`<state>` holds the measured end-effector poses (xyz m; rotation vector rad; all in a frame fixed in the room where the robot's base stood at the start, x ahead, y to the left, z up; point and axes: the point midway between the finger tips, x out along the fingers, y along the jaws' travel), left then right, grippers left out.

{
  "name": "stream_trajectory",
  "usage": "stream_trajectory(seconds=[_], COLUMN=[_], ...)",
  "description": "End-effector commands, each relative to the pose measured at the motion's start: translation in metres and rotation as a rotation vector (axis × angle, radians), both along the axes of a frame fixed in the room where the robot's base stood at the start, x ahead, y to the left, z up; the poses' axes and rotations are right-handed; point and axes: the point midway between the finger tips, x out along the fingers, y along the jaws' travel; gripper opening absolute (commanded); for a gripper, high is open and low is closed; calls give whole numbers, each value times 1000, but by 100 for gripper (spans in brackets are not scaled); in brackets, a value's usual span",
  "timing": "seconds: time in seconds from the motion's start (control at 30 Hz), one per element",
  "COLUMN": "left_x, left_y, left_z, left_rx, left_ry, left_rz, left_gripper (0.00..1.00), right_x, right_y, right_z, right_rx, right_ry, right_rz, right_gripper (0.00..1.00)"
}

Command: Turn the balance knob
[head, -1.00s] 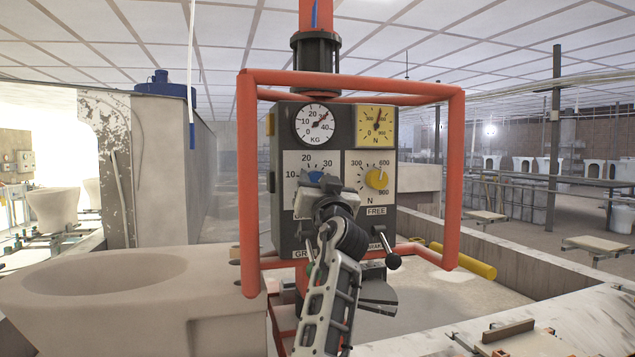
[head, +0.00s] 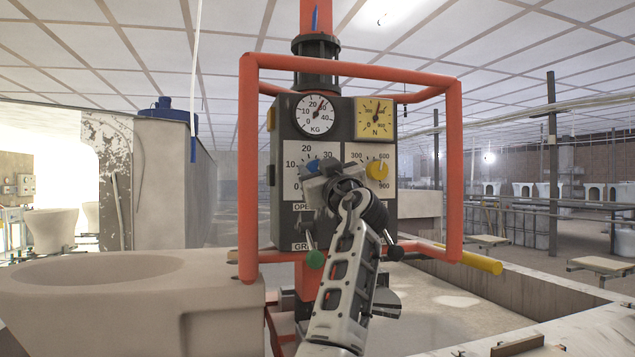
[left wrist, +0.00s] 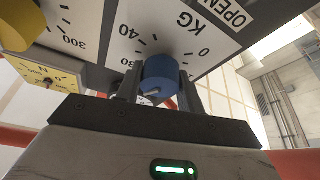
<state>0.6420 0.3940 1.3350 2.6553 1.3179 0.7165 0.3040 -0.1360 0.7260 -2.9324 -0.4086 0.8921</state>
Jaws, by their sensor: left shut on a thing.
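The grey control box (head: 346,140) hangs inside an orange frame. It carries a blue knob (head: 311,166) on a white KG scale and a yellow knob (head: 377,170) on a white N scale; which one is called the balance knob I cannot read. My left gripper (head: 319,174) is in front of the box, shut on the blue knob. The left wrist view shows the blue knob (left wrist: 160,75) between the two dark fingers. My gripper hides part of the KG scale and the labels below it. My right gripper is not in view.
A KG gauge (head: 315,115) and a yellow N gauge (head: 374,118) sit above the scales. Levers with a green ball (head: 315,259) and a black ball (head: 395,253) stick out below. The orange frame (head: 453,170) surrounds the box. A large pale basin (head: 90,268) stands at left.

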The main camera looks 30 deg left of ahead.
Motion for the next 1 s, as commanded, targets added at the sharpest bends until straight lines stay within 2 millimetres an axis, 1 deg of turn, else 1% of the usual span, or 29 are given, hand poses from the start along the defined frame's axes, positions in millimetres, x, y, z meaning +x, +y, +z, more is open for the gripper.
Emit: stream_trajectory(seconds=[0.3,0.67,0.7,0.77,1.0], left_x=[0,0,0,0,0], left_y=[0,0,0,0,0], left_z=[-1,-1,-1,-1,-1], left_rx=[-53,-56,-56,-56,-54], left_ry=[-57,-59,-59,-59,-59], left_rz=[0,0,0,0,-1], left_gripper=[15,15,43,59,59], right_x=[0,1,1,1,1], right_y=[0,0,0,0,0], right_z=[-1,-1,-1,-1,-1], right_rx=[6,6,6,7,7], right_ry=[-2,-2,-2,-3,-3], right_rz=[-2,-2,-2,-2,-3], right_gripper=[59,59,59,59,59])
